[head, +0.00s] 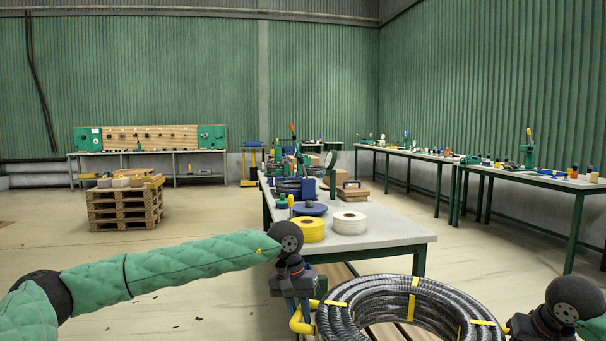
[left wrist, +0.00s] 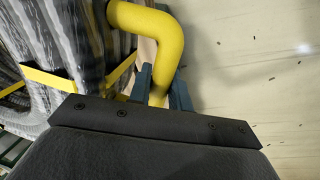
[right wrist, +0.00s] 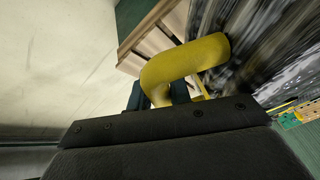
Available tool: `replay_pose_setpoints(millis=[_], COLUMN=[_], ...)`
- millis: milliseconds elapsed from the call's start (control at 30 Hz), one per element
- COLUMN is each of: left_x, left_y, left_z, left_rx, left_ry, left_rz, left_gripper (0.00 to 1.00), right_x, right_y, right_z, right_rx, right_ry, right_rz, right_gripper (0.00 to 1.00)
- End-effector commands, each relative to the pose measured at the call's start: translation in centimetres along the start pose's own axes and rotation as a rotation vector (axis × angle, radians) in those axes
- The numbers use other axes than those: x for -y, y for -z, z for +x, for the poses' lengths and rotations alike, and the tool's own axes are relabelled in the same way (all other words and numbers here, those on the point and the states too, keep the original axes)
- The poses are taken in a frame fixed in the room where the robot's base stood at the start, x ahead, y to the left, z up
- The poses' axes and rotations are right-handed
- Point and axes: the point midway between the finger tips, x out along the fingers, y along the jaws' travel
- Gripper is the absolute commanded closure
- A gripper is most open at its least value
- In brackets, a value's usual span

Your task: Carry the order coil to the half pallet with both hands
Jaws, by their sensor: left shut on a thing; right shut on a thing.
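The order coil (head: 395,300), a thick dark grey ribbed hose ring with yellow straps, is in front of me at the bottom of the head view. My left gripper (head: 303,308) is at its left side, shut on a bent yellow handle (left wrist: 165,30), which the left wrist view shows between the jaws. My right gripper (right wrist: 158,95) is shut on the other yellow handle (right wrist: 190,60) at the coil's right side. Wooden slats (right wrist: 150,45) show below the coil in the right wrist view. I cannot tell whether they belong to the half pallet.
A long bench (head: 385,225) stands just beyond the coil, bearing a yellow reel (head: 307,230) and a white reel (head: 349,223). A pallet stack (head: 125,208) with boxes stands at the left. Another bench (head: 520,178) runs along the right wall. The floor at left is open.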

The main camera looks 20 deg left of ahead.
Motion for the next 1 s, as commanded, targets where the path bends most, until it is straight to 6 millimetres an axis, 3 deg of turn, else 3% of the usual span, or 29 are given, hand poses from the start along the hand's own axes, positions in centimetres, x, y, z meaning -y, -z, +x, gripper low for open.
replay_pose_setpoints(millis=[1000], left_x=[2.8], left_y=[0.1], left_z=[12.7], left_rx=[-0.004], left_ry=[0.002], left_rz=[-0.005], left_gripper=[1.0], right_x=[-2.8], right_y=[-4.7], right_z=[11.7], right_rx=[-0.005], right_ry=[-0.004], right_rz=[0.004], right_gripper=[1.0])
